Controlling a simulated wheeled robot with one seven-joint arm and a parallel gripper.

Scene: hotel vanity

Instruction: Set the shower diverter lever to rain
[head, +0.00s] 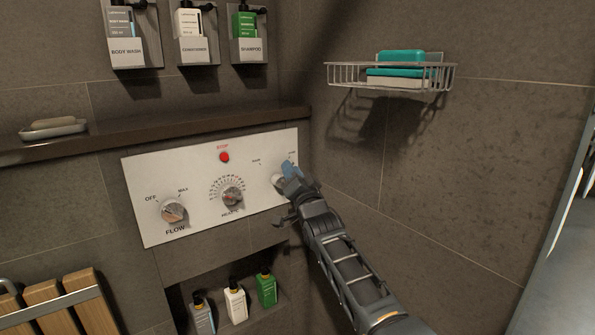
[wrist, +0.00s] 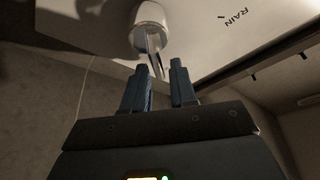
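The shower diverter is a round metal hub (wrist: 150,22) with a thin lever (wrist: 156,58) on the white control panel (head: 190,222). In the wrist view the lever points down from the hub towards my fingertips, while the word RAIN is printed to the hub's right. My gripper (wrist: 163,68) is open, its two blue fingers apart with the lever's end at the gap between them. I cannot tell whether either finger touches it. In the head view my gripper (head: 291,169) is at the panel's right end and hides most of the diverter.
The panel also carries a flow knob (head: 173,211), a temperature dial (head: 232,196) and a red stop button (head: 224,157). A ledge (head: 180,126) runs above. A wire basket (head: 392,79) hangs on the right wall. Bottles stand in the niche below (head: 235,302).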

